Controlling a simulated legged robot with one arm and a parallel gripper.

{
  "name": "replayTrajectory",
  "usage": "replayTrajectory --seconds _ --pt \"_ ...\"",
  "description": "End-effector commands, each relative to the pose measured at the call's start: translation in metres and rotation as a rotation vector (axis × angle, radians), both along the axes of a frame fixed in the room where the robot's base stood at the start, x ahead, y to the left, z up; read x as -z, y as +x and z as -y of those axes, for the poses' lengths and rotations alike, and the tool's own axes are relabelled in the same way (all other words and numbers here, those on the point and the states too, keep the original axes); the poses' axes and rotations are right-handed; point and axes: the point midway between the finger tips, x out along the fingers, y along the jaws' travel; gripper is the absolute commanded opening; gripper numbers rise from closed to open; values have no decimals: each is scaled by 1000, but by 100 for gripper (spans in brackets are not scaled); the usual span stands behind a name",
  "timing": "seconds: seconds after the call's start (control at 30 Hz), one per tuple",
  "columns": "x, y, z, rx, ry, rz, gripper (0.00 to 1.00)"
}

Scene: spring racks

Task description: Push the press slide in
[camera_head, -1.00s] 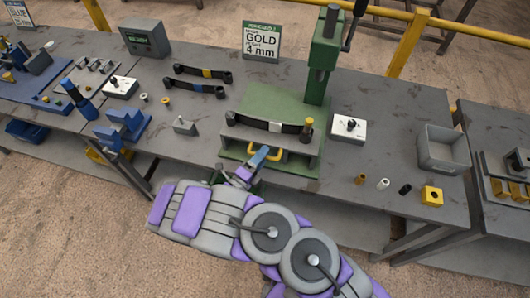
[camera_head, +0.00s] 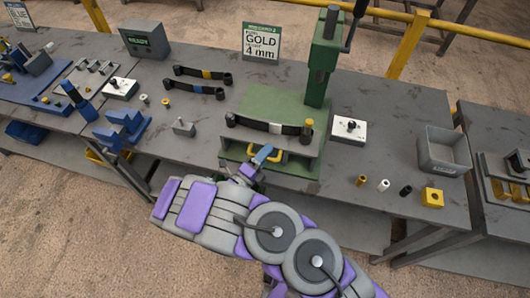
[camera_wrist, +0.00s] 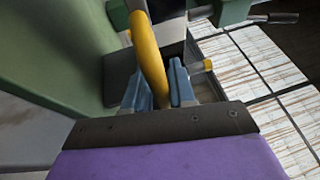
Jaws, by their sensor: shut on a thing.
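The press slide (camera_head: 236,134) is a grey plate at the front of the green press (camera_head: 323,62). A dark leaf spring with a white band (camera_head: 275,128) lies on it, with a gold-topped pin at its right end. The slide's yellow handle (camera_head: 283,156) sticks out at the front. My gripper (camera_head: 262,154) is at the left part of this handle. In the wrist view, its blue fingers (camera_wrist: 159,88) are shut around the yellow handle bar (camera_wrist: 147,55). The fingertips partly hide the handle in the head view.
A white box with a black knob (camera_head: 349,129) and a grey bin (camera_head: 444,150) stand right of the press. Several small bushings and a yellow block (camera_head: 432,197) lie near the front edge. Two leaf springs (camera_head: 200,82) and a blue stand (camera_head: 122,131) lie to the left.

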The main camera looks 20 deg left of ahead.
Motion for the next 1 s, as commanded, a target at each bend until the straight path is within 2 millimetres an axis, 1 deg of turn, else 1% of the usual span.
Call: replayTrajectory --seconds 0.37,0.47,0.53,0.67,1.0 --pt "-1 1 0 0 1 4 0" --pt "-1 6 0 2 2 5 0" --pt "-1 12 1 3 3 5 0" --pt "0 32 1 4 3 5 0" --pt "1 106 2 4 5 9 0"
